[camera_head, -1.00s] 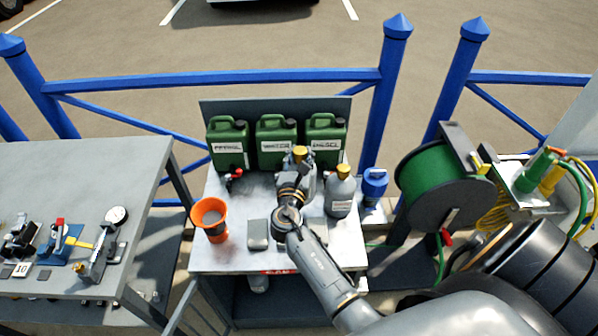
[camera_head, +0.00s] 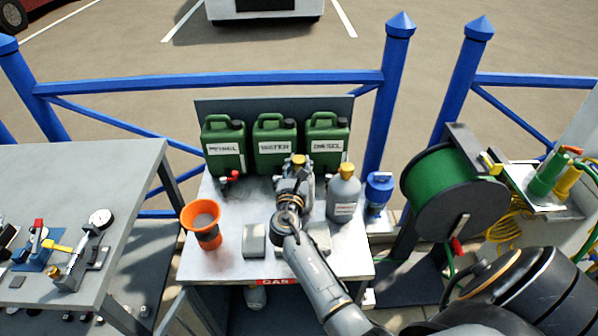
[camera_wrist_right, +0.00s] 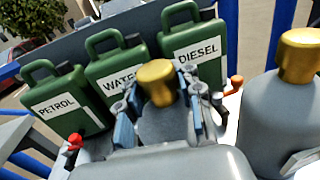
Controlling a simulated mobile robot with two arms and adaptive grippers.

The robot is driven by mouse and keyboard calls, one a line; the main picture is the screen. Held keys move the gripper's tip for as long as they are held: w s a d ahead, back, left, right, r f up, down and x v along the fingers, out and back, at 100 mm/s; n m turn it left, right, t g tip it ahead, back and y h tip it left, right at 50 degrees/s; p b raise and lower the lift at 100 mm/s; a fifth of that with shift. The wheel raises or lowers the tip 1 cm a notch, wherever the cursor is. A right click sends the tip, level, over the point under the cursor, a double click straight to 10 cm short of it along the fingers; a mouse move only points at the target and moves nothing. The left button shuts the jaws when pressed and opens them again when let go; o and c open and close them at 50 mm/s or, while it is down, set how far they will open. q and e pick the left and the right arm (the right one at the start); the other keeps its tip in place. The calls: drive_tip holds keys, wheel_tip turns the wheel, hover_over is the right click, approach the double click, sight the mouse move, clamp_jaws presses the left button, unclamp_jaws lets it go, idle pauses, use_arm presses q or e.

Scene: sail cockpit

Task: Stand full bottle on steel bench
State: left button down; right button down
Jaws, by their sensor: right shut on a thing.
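My right gripper (camera_head: 300,176) is shut on a grey bottle with a yellow cap (camera_head: 298,160), over the middle of the steel bench (camera_head: 205,260). In the right wrist view the bottle (camera_wrist_right: 160,118) sits upright between the two fingers, with its cap (camera_wrist_right: 157,82) above them. My arm hides its base in the head view, so I cannot tell whether it touches the bench. A second grey bottle with a yellow cap (camera_head: 343,195) stands upright just right of the gripper; it also shows in the right wrist view (camera_wrist_right: 275,115). My left gripper is not in view.
Green cans labelled petrol (camera_head: 224,148), water (camera_head: 274,146) and diesel (camera_head: 326,143) line the back. An orange funnel (camera_head: 203,222) stands at left, grey blocks (camera_head: 254,240) near the front. A blue container (camera_head: 378,192) and green hose reel (camera_head: 450,188) are at right.

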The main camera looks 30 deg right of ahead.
drive_tip(key=shift+r, duration=0.2)
drive_tip(key=shift+f, duration=0.25)
drive_tip(key=c, duration=0.9)
unclamp_jaws()
drive_tip(key=shift+s, duration=0.1)
drive_tip(key=shift+r, duration=0.15)
drive_tip(key=b+v, duration=0.1)
drive_tip(key=v, duration=1.1)
